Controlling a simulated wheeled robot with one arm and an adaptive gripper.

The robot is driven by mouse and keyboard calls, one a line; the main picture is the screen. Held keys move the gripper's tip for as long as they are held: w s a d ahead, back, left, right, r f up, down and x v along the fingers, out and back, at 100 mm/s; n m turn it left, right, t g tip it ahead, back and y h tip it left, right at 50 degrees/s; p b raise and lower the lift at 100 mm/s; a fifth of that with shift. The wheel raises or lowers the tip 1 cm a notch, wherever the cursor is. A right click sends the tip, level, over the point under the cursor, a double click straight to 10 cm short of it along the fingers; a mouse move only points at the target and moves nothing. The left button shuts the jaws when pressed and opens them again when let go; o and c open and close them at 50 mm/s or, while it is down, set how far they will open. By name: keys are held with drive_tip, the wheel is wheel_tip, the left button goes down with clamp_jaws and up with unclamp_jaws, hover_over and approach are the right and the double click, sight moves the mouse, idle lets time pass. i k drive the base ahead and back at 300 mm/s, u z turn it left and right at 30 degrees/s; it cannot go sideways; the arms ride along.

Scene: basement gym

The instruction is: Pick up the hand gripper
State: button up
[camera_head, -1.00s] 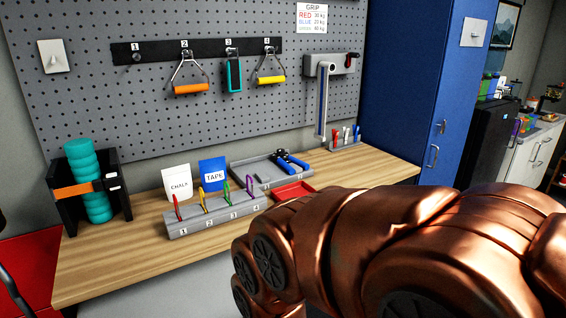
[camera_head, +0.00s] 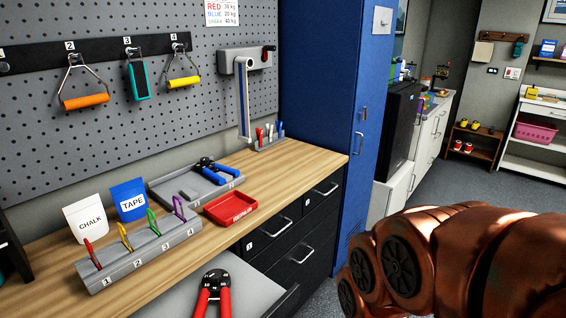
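Two hand tools with paired handles show. A blue-handled one (camera_head: 212,170) lies in a grey tray (camera_head: 160,194) on the wooden bench. A red-handled one (camera_head: 214,292) with a dark head lies at the bottom of the view on a light grey surface (camera_head: 172,300), which looks like the inside of an open drawer; its lower end is cut off. I cannot tell for sure which is the task's hand gripper. My copper arm fills the lower right, apart from both tools. My gripper is out of view.
A red tray (camera_head: 230,208) and a numbered grey rack (camera_head: 140,257) with coloured clips stand near the bench's front edge. Chalk (camera_head: 86,220) and tape (camera_head: 129,200) packets stand behind. Dark drawers (camera_head: 306,250) sit below. A blue cabinet (camera_head: 325,90) bounds the bench's right end.

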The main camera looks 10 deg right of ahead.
sight(210, 171)
drive_tip(key=z, duration=1.15)
drive_tip(key=i, duration=3.05)
drive_tip(key=u, duration=4.05)
drive_tip(key=i, duration=0.5)
drive_tip(key=z, duration=0.05)
